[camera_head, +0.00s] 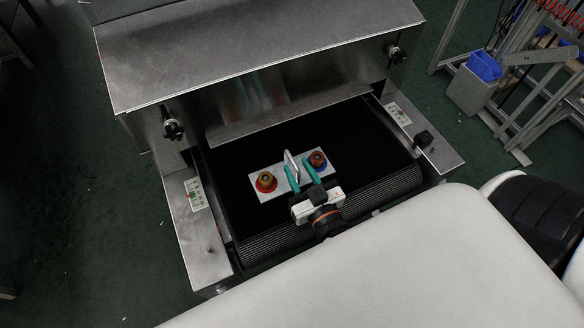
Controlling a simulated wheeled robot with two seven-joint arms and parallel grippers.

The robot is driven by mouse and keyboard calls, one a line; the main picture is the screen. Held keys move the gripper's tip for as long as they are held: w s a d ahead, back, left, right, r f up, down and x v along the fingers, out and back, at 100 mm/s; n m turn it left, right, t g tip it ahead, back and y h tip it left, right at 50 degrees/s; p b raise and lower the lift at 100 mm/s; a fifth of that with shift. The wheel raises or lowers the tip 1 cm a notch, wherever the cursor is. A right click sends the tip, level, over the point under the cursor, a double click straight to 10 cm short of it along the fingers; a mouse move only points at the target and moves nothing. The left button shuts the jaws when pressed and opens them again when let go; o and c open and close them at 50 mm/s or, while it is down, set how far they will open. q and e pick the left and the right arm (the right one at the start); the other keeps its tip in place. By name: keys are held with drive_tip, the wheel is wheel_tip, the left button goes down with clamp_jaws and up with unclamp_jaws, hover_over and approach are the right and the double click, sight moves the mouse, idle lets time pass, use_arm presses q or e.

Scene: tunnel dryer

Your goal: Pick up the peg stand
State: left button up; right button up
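The peg stand (265,196) is a pale flat plate lying on the black belt in front of the dryer opening. A brown peg with a red ring (266,183) stands at its left end, and a brown peg with a blue ring (318,161) at its right end. A thin pale upright handle (290,160) rises from its middle. My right gripper (296,168) is over the stand's middle, its two teal fingers apart around the handle, with a gap showing between them. Contact with the handle cannot be told. My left gripper is not in view.
The steel tunnel dryer hood (250,50) stands right behind the belt (365,135). Steel side ledges with labels and knobs flank the belt, left (205,240) and right (440,152). A metal frame with a blue bin (484,66) stands at the upper right.

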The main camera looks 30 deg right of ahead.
sight(296, 167)
drive_tip(key=w, duration=0.4)
drive_tip(key=shift+d, duration=0.1)
clamp_jaws()
idle(1.2)
drive_tip(key=shift+r, duration=0.1)
